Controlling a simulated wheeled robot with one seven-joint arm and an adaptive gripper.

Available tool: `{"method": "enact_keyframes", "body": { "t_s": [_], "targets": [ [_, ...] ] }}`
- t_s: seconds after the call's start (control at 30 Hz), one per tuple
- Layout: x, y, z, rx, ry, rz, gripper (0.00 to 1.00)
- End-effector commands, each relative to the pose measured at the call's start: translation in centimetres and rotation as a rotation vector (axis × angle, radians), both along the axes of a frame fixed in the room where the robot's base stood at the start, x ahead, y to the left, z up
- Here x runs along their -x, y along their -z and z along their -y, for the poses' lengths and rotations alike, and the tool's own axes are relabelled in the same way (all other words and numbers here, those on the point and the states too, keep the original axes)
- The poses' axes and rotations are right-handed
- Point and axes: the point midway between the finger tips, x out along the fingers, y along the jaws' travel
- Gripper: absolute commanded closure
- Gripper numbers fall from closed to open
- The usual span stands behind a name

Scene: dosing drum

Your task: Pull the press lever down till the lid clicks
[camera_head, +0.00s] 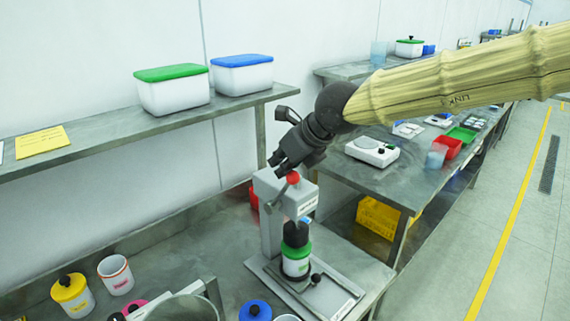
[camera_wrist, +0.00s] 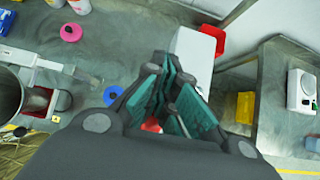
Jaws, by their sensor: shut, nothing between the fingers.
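The grey press (camera_head: 270,222) stands on the metal bench, and its upper body shows in the wrist view (camera_wrist: 197,55). The red ball (camera_head: 293,178) of its lever is at the top of the press; a bit of red shows beside my fingers in the wrist view (camera_wrist: 151,125). A white jar with a green band (camera_head: 296,262) stands on the press base under the black press head (camera_head: 295,233). My gripper (camera_head: 280,167) is shut and empty, just above and left of the red ball. Whether it touches the ball or lever I cannot tell.
A yellow-lidded jar (camera_head: 72,296), a white cup (camera_head: 116,275) and a blue lid (camera_head: 255,311) are on the near bench. A shelf (camera_head: 120,132) with two lidded bins runs behind. A side bench holds a white scale (camera_head: 372,151); a yellow crate (camera_head: 378,218) is below it.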

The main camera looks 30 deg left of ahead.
Motion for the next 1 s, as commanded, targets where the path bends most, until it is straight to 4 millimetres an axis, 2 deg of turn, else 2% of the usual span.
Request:
{"method": "enact_keyframes", "body": {
  "t_s": [0.27,0.77,1.0],
  "targets": [
    [0.0,0.0,0.0,0.000,0.000,0.000,1.00],
    [0.6,1.4,1.8,0.000,0.000,0.000,1.00],
    [0.7,1.5,1.9,0.000,0.000,0.000,1.00]
  ]
}}
